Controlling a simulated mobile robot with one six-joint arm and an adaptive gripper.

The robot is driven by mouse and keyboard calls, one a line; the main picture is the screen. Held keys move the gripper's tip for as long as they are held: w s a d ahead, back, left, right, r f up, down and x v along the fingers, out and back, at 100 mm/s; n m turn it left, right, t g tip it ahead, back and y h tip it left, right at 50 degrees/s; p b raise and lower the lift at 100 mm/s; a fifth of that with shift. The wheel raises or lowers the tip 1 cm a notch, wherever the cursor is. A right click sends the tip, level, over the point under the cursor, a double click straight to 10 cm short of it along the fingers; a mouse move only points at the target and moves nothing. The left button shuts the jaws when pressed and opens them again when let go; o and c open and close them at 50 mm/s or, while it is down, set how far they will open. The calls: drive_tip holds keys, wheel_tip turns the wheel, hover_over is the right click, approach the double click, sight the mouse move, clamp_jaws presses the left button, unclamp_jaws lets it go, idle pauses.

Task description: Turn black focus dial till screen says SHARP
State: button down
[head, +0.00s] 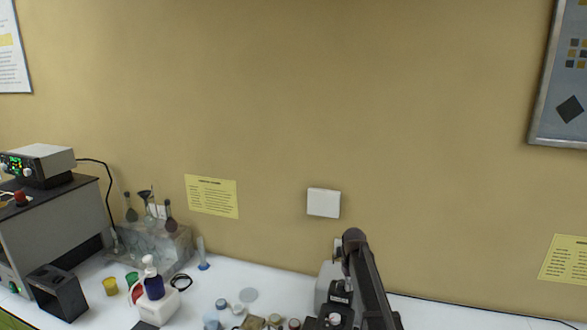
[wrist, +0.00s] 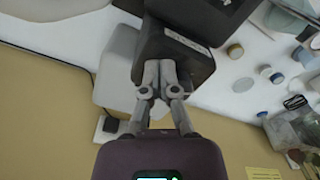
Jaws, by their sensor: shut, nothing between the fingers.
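My gripper (wrist: 161,68) is shut and empty in the wrist view, its fingertips together in front of a black instrument part (wrist: 186,58). I cannot tell whether they touch it. A pale grey housing (wrist: 118,68) sits beside the black part. In the head view the grey and black instrument (head: 327,284) stands on the bench at bottom centre, partly hidden behind my dark arm. I cannot make out the focus dial for certain in either view. No screen with a readable focus word shows.
Several small jars (head: 222,304) stand left of the instrument on the white bench (head: 420,312). A pump bottle (head: 152,280), a glassware rack (head: 150,242) and a grey apparatus (head: 50,235) are farther left. The yellow wall (head: 280,120) is close behind. The bench right of my arm looks clear.

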drive_tip(key=shift+w+a, duration=0.15)
drive_tip(key=shift+w, duration=0.1)
idle(0.7)
drive_tip(key=shift+s+a, duration=0.3)
drive_tip(key=shift+a, duration=0.4)
drive_tip(key=shift+a, duration=0.45)
idle(0.6)
drive_tip(key=shift+s+a, duration=0.1)
drive_tip(key=shift+s, duration=0.25)
idle(0.5)
wheel_tip(320, 180, up, 6)
drive_tip(key=p, duration=0.6)
drive_tip(key=shift+r, duration=0.1)
